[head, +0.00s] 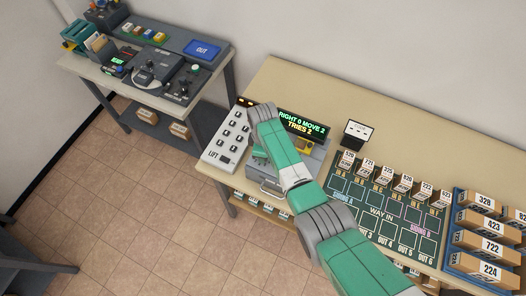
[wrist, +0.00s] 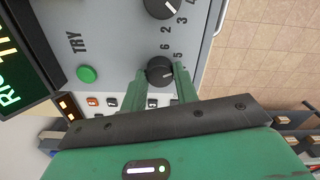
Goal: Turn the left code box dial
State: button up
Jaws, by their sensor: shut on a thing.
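The code box (wrist: 115,25) is a grey panel. Its left dial (wrist: 160,68), a black knob with a white mark, sits between the two green fingers of my gripper (wrist: 161,74) in the wrist view. My gripper is shut on this dial. Numbers such as 5 and 6 show around it. The right dial (wrist: 163,5) is above it in that view, cut by the top edge. A green TRY button (wrist: 87,73) is at the left. In the head view, the code box (head: 312,158) is partly hidden by my arm, and its display (head: 302,124) reads "RIGHT 0 MOVE 2, TRIES 2".
A LIFT panel (head: 229,137) with dark buttons stands left of the code box. A dark slot board (head: 372,190) with numbered blocks and a blue rack (head: 455,235) of boxes stand to the right. A second table (head: 122,77) is at the upper left.

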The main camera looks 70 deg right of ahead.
jog(key=shift+n, duration=1.3)
jog(key=o, duration=1)
jog(key=shift+c, duration=0.2)
notch_tip(320, 180, up, 8)
jog(key=shift+f+p, duration=0.1)
jog(key=shift+p, duration=0.45)
